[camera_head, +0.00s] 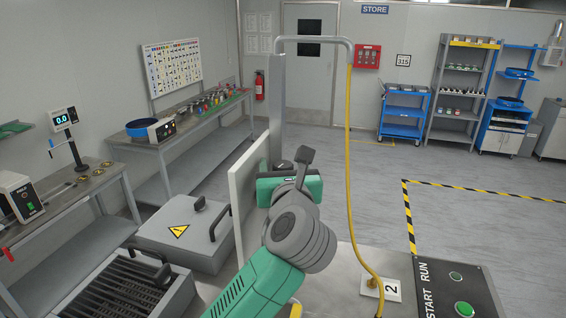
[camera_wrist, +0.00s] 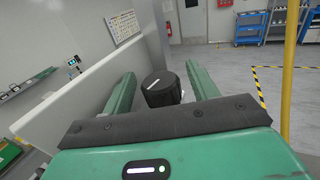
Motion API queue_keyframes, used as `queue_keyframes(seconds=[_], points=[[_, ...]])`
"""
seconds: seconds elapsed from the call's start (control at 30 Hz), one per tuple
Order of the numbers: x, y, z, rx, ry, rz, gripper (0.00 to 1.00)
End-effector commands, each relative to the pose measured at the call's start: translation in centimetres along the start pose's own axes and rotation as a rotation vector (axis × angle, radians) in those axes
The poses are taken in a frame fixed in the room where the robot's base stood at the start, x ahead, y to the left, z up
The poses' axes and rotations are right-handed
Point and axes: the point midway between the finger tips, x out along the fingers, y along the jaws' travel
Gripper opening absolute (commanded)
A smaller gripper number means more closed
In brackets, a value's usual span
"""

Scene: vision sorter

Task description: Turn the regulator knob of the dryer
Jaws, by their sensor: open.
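A black ribbed knob (camera_wrist: 160,89) with a white mark on its top is in the wrist view, between the two green fingers of my gripper (camera_wrist: 158,75). The fingers stand apart on its left and right, with a gap on each side; nothing is held. In the head view, my gripper (camera_head: 290,188) is beside a white upright panel (camera_head: 247,195) and in front of a grey post (camera_head: 278,105). I cannot clearly make out the knob in the head view, as my wrist covers that area.
A yellow hose (camera_head: 349,160) hangs from a bent pipe just right of my gripper. A START RUN box (camera_head: 478,295) is at the front right. A grey lidded box (camera_head: 182,238) with a warning sign stands left of the panel. The floor behind is open.

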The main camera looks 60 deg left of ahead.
Motion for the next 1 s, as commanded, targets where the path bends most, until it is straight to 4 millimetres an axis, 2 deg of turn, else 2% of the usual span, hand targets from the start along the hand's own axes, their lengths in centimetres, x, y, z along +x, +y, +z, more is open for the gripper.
queue_keyframes(seconds=[0.27, 0.4, 0.5, 0.63, 0.83, 1.0], points=[[0.21, 0.01, -0.02, -0.001, 0.000, 0.000, 0.57], [0.19, 0.01, -0.03, -0.001, 0.000, 0.000, 0.29], [0.19, 0.01, -0.03, 0.000, 0.000, 0.000, 0.14], [0.32, 0.23, 0.12, 0.001, 0.004, -0.041, 0.14], [0.30, 0.18, 0.10, 0.001, 0.004, -0.222, 0.14], [0.21, 0.02, -0.09, 0.000, 0.001, -0.263, 0.14]])
